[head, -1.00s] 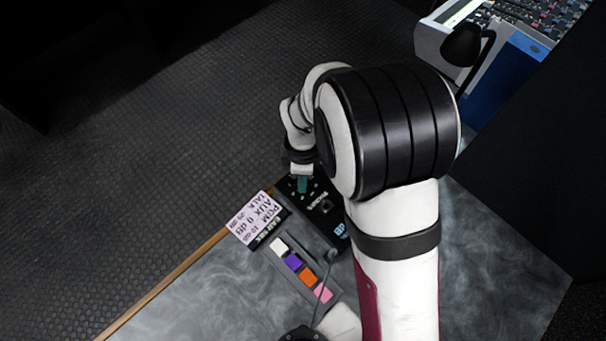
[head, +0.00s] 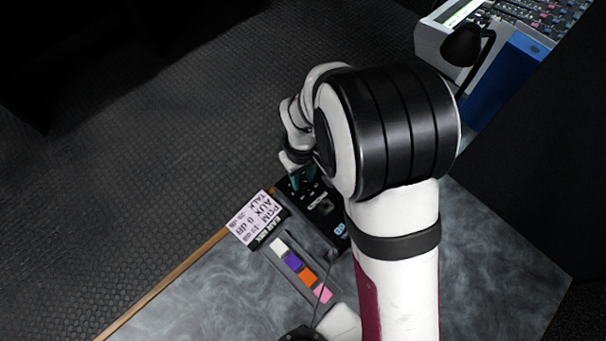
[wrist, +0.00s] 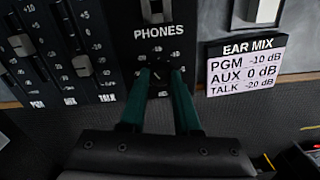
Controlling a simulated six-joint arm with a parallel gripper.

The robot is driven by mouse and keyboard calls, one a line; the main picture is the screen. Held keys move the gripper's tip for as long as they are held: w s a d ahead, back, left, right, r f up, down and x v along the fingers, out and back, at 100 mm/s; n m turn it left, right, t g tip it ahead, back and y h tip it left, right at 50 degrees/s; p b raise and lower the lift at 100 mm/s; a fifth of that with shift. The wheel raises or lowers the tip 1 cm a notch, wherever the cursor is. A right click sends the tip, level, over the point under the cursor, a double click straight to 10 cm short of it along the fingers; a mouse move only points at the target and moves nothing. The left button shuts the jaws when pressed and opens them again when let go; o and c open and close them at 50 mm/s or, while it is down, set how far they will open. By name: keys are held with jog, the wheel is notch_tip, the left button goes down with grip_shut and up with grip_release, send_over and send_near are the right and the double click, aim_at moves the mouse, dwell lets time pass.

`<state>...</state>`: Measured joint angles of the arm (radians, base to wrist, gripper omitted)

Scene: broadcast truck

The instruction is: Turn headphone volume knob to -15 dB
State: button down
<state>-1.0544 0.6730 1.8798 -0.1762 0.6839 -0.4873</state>
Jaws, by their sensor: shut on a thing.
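In the wrist view, the headphone volume knob (wrist: 161,76) sits under the PHONES label on a black panel (wrist: 180,42). It is small, dark and mostly hidden between my fingertips. A ring of small numbers surrounds it; I cannot read where its pointer stands. My gripper (wrist: 161,82) has two green fingers, one on each side of the knob, shut on it. In the head view, my gripper (head: 303,182) is at the far end of the black panel (head: 322,212), partly hidden by my arm.
An EAR MIX card (wrist: 245,65) lists PGM -10 dB, AUX 0 dB and TALK -20 dB. Faders (wrist: 83,64) stand left of the knob. Coloured tiles (head: 293,262) lie beside the panel. A mixing console (head: 530,15) and a blue box (head: 505,78) stand at upper right.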

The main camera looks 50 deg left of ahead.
aim_at(303, 181)
jog(key=m, duration=0.6)
jog(key=shift+m, duration=0.3)
dwell(0.5)
jog(key=c, duration=0.6)
grip_release()
jog(key=shift+r, duration=0.1)
notch_tip(303, 181, up, 16)
jog(key=shift+f, duration=0.2)
